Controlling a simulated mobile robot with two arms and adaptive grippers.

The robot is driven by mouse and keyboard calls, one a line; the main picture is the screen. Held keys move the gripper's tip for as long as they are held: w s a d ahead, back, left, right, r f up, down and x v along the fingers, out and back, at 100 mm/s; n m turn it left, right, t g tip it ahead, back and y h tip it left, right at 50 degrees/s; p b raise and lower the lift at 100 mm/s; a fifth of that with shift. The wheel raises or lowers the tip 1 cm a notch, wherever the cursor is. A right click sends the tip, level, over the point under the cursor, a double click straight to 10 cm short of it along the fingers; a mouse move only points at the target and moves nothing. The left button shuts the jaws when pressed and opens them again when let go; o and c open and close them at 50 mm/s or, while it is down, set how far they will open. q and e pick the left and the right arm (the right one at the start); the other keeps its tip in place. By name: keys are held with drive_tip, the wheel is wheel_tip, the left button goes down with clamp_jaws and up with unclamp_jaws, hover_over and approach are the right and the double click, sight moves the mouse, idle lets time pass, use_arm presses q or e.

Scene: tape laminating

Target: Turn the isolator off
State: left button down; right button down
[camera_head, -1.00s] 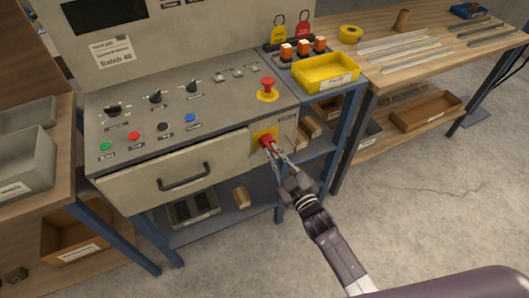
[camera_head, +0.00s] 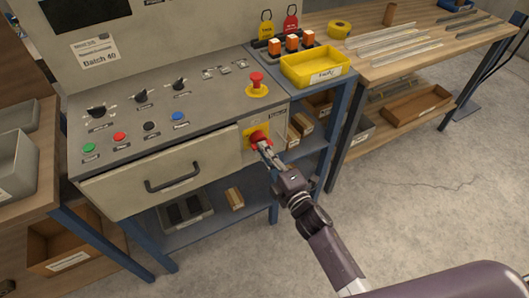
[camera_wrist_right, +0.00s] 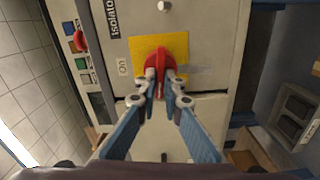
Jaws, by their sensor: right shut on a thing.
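The isolator is a red rotary handle (camera_head: 258,137) on a yellow plate (camera_head: 249,130), on the front face of the control console. In the right wrist view the red handle (camera_wrist_right: 159,62) sits on the yellow plate (camera_wrist_right: 180,42), beside the word "Isolator" and an "ON" label (camera_wrist_right: 123,68). My right gripper (camera_head: 264,147) is at the handle. In the right wrist view its two fingertips (camera_wrist_right: 161,76) are closed on either side of the handle's grip, which they partly hide. My left gripper is not in view.
A red emergency stop button (camera_head: 257,80) stands on the console top above the isolator. A drawer with a black handle (camera_head: 172,180) is to its left. A yellow tray (camera_head: 315,72) is on the blue side stand. Open floor (camera_head: 420,220) lies to the right.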

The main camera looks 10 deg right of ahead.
drive_tip(key=shift+f+n, duration=0.15)
drive_tip(key=shift+n, duration=0.45)
drive_tip(key=shift+n+b, duration=0.3)
drive_tip(key=c, duration=2.1)
unclamp_jaws()
drive_tip(key=v, duration=1.2)
